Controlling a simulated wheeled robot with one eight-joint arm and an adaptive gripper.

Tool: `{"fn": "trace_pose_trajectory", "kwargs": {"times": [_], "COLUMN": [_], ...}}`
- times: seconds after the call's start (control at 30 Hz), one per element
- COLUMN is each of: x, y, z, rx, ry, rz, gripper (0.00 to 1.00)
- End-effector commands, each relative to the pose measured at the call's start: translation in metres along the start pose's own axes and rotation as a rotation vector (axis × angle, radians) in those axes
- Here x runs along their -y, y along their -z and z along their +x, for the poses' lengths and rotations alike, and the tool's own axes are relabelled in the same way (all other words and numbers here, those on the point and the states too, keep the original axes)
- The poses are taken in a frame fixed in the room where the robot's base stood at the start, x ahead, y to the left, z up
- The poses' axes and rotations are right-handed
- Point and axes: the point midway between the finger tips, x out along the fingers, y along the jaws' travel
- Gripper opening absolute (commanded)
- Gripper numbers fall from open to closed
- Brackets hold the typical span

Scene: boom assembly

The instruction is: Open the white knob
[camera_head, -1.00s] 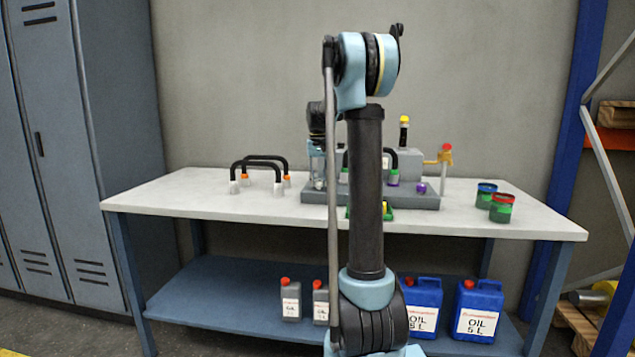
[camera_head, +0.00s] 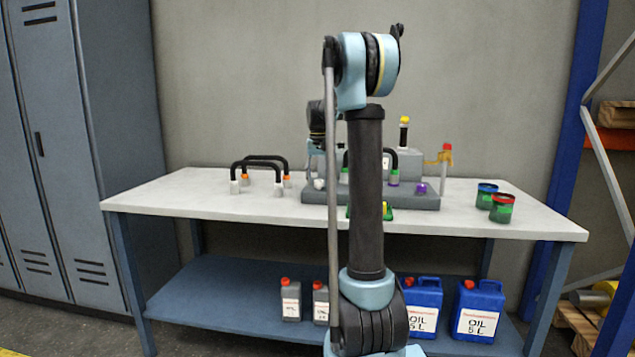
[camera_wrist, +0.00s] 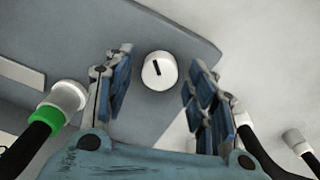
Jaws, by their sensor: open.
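The white knob (camera_wrist: 159,71) is a round cap with a dark slot, on the grey base plate (camera_wrist: 190,30) in the wrist view. The slot runs nearly up and down in that picture. My gripper (camera_wrist: 160,57) is open and empty, with one finger on each side of the knob and a clear gap to both. In the head view the white knob (camera_head: 319,184) shows small at the left end of the grey base (camera_head: 420,202). My gripper (camera_head: 318,152) is above it, partly hidden by my arm.
Black hoses (camera_head: 265,158) with white and orange ends stand on the table left of the base. A green-collared hose end (camera_wrist: 62,105) is near my left finger.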

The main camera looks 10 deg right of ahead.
Motion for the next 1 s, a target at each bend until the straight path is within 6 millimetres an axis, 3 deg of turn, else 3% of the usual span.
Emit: {"fn": "trace_pose_trajectory", "kwargs": {"times": [0.6, 0.8, 1.0], "x": [0.001, 0.001, 0.001], "y": [0.002, 0.002, 0.002], "z": [-0.097, -0.113, -0.116], "rx": [0.0, 0.0, 0.0], "ry": [0.0, 0.0, 0.0], "rz": [0.0, 0.0, 0.0], "gripper": [0.51, 0.51, 0.51]}}
